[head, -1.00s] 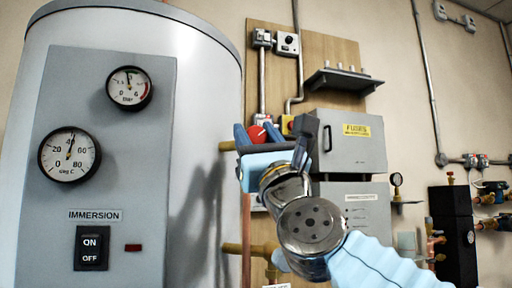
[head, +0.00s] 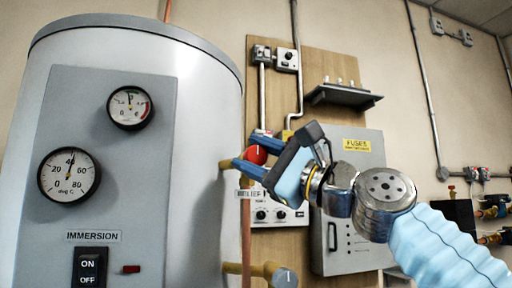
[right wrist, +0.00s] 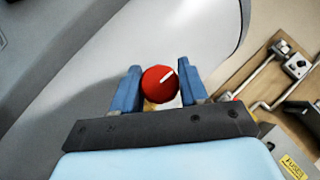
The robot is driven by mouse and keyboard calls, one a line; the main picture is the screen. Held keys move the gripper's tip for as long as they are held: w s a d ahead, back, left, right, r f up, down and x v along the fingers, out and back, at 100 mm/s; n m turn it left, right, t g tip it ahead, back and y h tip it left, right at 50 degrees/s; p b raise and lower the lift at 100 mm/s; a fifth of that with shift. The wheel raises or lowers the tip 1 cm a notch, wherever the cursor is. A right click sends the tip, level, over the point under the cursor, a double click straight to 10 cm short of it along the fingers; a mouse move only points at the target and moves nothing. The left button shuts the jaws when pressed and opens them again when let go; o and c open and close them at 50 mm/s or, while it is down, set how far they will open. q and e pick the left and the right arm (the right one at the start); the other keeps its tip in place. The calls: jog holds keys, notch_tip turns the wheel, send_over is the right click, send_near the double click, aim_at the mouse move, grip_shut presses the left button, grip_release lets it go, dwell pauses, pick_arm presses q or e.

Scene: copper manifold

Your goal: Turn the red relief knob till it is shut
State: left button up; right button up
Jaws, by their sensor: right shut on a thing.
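The red relief knob (head: 256,155) sits at the right side of the grey cylinder, by a brass pipe. In the right wrist view the knob (right wrist: 159,83) is round with a white mark pointing up and to the right. My right gripper (head: 252,151) has its blue fingers on either side of the knob and is shut on it. The fingers partly hide the knob in the head view. My left gripper is not in view.
The large grey cylinder (head: 205,130) with two gauges and an immersion switch (head: 90,268) stands at left. A wooden board (head: 330,70) behind my gripper carries a shelf (head: 343,95), a fuse box (head: 345,230) and conduit. A pipe fitting (head: 275,273) lies below.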

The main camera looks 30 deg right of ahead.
jog(key=shift+r+n, duration=0.1)
jog(key=shift+n, duration=0.4)
jog(key=shift+g+p, duration=0.3)
jog(key=o, duration=1)
jog(key=shift+a, duration=0.1)
jog(key=shift+s+d+f, duration=0.2)
jog(key=shift+s+f, duration=0.1)
jog(key=shift+b+v, duration=1.7)
jog(key=shift+v, duration=4.8)
